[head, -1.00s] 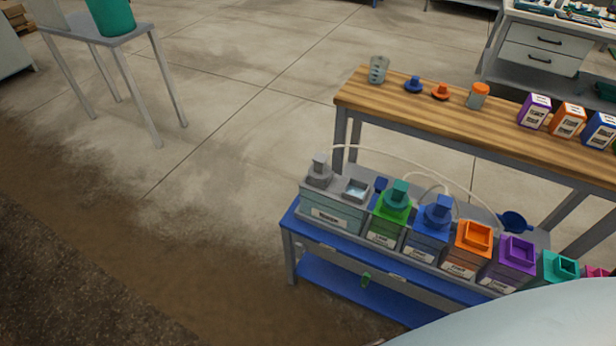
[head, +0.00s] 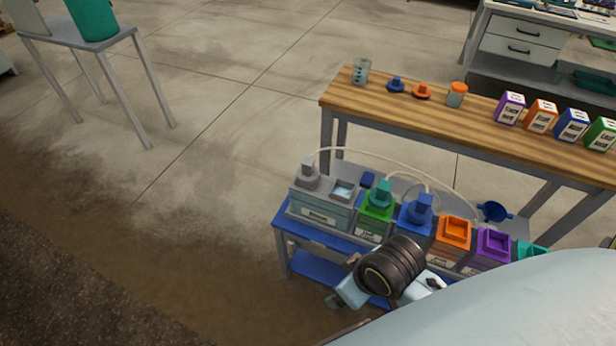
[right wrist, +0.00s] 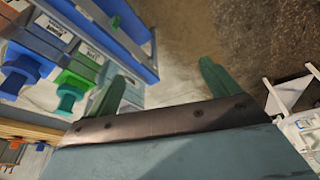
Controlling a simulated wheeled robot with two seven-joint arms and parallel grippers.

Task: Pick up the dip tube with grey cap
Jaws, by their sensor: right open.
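The dip tube with grey cap (head: 307,177) stands upright in the left opening of the pale grey tank (head: 324,208), at the left end of the blue stand. A thin pale hose runs from its top to the right. Only the cap shows; the tube below is hidden in the tank. My right gripper (right wrist: 160,76) is open and empty, its two green fingers apart in the right wrist view. In the head view my right arm hangs in front of the stand, below and right of the grey cap. My left gripper is out of view.
Green (head: 376,211) and blue (head: 416,221) tanks with capped tubes stand beside the grey tank, then an open orange tank (head: 453,233) and purple tank (head: 491,248). Behind is a wooden bench (head: 420,113) with small parts.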

